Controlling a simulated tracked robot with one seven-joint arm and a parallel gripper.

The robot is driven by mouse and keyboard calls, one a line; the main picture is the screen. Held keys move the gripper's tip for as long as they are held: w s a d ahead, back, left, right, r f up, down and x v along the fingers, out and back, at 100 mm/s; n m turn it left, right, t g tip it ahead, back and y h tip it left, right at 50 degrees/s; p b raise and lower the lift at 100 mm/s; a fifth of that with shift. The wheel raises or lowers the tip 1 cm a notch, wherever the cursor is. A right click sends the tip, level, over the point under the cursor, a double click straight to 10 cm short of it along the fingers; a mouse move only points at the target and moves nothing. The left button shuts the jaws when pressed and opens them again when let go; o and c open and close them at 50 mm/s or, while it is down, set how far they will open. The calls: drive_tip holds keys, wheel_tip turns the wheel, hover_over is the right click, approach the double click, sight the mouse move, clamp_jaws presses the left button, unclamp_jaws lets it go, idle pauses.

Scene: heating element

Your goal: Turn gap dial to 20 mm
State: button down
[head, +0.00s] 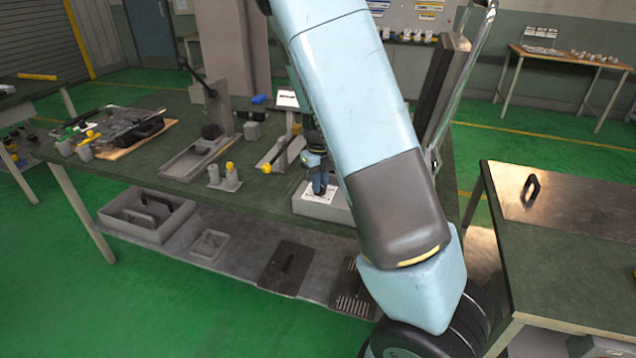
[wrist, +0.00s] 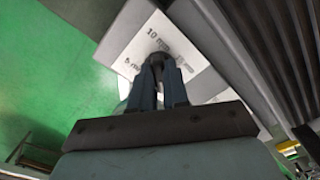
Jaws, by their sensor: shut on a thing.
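The gap dial is a dark round knob (wrist: 157,58) on a white label plate (wrist: 142,40). In the wrist view "10 mm" is readable above the knob and "5 mm" to its left. A third label at the right is partly hidden, and its number cannot be read. My gripper (wrist: 160,68) points at the plate, its two blue-grey fingers shut on the knob. In the head view my gripper (head: 319,186) reaches down to the white plate (head: 309,197) on a grey box (head: 325,212) at the bench's front edge. The knob's pointer is hidden.
A lever press (head: 208,125), small grey blocks with yellow knobs (head: 224,176) and a tool board (head: 118,130) stand left on the green bench (head: 75,162). A dark ribbed panel (wrist: 285,50) rises close right of the dial. Trays (head: 147,214) lie on the shelf below.

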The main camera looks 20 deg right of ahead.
drive_tip(key=shift+w+m, duration=0.1)
drive_tip(key=shift+m, duration=0.7)
drive_tip(key=c, duration=1.1)
unclamp_jaws()
wheel_tip(320, 180, up, 14)
drive_tip(key=shift+f, duration=0.15)
